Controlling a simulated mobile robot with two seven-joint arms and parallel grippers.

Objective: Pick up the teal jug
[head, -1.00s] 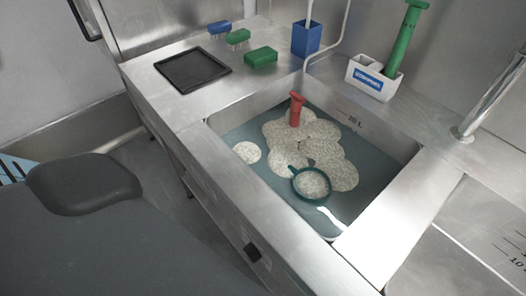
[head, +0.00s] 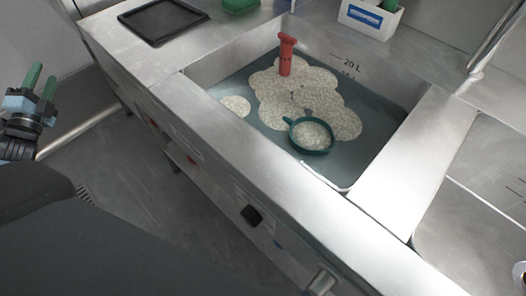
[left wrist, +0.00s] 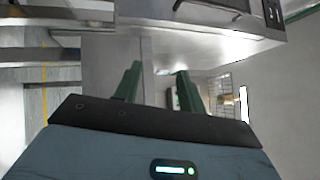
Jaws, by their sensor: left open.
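The teal jug (head: 311,136) sits in the water of the sink, among pale foam. Its round rim and a short handle pointing up-left show; its lower body is hidden under the water and foam. My left gripper (head: 41,78) is at the far left of the head view, well apart from the jug and outside the sink. Its two green fingers are spread and empty; they also show in the left wrist view (left wrist: 158,75). The jug does not show in the left wrist view. My right gripper is not visible.
The metal sink rim (head: 270,165) surrounds the water. A red tool (head: 286,55) stands upright in the foam behind the jug. A black tray (head: 162,21), a green block (head: 240,5) and a white holder (head: 369,17) are on the back counter. A second basin (head: 480,215) lies right.

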